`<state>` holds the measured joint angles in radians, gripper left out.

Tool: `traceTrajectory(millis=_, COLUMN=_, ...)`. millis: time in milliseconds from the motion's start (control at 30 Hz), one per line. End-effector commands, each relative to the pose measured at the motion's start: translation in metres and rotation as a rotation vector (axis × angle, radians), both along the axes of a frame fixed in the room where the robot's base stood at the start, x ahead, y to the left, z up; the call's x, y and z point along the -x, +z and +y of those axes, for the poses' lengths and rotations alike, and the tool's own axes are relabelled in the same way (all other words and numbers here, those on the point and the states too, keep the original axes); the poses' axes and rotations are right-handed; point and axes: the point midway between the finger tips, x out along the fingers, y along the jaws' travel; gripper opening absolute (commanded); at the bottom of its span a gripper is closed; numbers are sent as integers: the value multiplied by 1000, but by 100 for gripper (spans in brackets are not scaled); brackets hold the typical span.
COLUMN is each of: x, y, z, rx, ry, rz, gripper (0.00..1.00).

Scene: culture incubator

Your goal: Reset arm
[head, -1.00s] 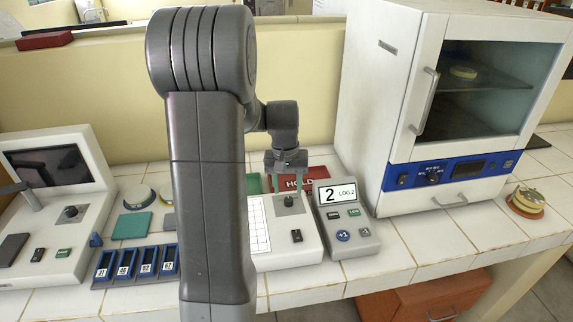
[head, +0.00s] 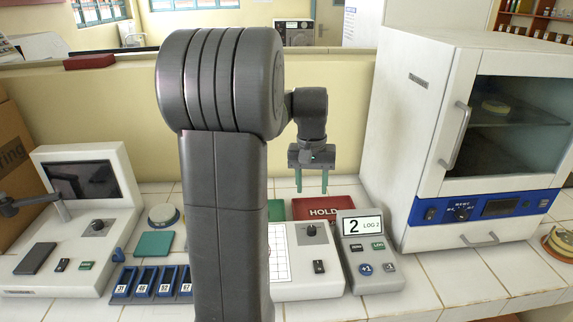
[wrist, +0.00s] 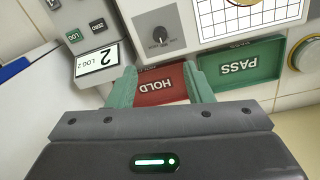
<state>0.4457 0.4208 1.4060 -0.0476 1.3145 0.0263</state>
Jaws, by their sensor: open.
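My gripper (head: 312,181) is open and empty, pointing down above the bench. In the head view its two green fingers hang above the back part of the bench, over the red HOLD tray (head: 330,208). In the wrist view the green fingers (wrist: 163,90) stand apart, with the red HOLD tray (wrist: 160,72) showing between and beyond them. My arm's large grey link hides part of the bench in the head view.
The counter reading 2 (head: 369,250) and a gridded white device (head: 310,270) stand in front. The white incubator (head: 400,130), door closed, is at right. A green PASS tray (wrist: 240,68), numbered blue slots (head: 150,283) and a screen device (head: 85,220) are also on the bench.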

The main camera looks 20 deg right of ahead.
Motion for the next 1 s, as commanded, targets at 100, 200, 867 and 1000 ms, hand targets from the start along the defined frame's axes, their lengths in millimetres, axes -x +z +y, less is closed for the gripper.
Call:
traceTrajectory(millis=100, x=0, y=-1, z=0, rx=0, ry=0, rz=1, gripper=46)
traceTrajectory(millis=200, x=0, y=-5, z=0, rx=-1, ry=0, rz=2, gripper=46)
traceTrajectory(millis=867, x=3, y=-120, z=-5, rx=-2, ry=0, rz=4, gripper=46)
traceTrajectory(millis=1000, x=4, y=-135, z=-5, rx=-2, ry=0, rz=4, gripper=46)
